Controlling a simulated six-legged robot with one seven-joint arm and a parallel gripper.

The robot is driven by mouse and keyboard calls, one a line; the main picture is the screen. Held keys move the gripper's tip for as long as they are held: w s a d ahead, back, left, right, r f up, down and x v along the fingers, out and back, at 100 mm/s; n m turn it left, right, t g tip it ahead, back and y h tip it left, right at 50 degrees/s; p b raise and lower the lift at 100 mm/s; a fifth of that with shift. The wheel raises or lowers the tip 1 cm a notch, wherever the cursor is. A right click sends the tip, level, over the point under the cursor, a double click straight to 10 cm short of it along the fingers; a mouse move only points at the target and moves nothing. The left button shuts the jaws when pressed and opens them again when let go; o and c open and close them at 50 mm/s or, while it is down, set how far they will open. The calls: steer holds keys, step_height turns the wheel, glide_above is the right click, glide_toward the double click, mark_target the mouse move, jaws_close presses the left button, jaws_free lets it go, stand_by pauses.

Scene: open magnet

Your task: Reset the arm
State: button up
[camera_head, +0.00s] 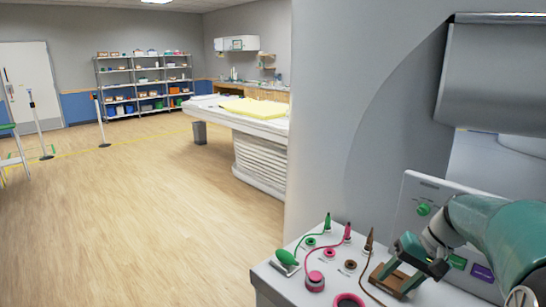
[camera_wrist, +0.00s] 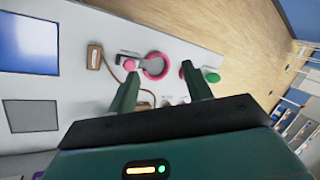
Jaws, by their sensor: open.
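My gripper (camera_head: 391,284) is over the right part of a light grey cart top (camera_head: 268,280) in the head view, close to a brown block (camera_head: 376,274). The wrist view shows its two dark green fingers apart (camera_wrist: 160,72), with nothing held between them. A pink ring (camera_wrist: 146,67) lies on the surface beyond the fingertips. A brown piece (camera_wrist: 95,57) with a brown cable is left of the fingers, and a green piece (camera_wrist: 211,76) is by the right fingertip. I cannot tell whether the gripper touches the brown block.
The cart also holds a green bulb (camera_head: 287,257), a pink disc (camera_head: 315,281) and upright coloured connectors with cables. A panel (camera_head: 432,197) stands behind my arm. The large grey magnet housing (camera_head: 350,100) fills the right.

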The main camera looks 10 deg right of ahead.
steer(key=s+a+r+n+t+h, duration=0.2)
steer(key=s+a+h, duration=0.3)
steer(key=s+a, duration=1)
steer(key=a+n+t, duration=0.1)
steer(key=a, duration=0.2)
steer(key=shift+s+r+n+t, duration=0.3)
steer(key=shift+s+n+t, duration=0.05)
steer(key=shift+n+t, duration=0.05)
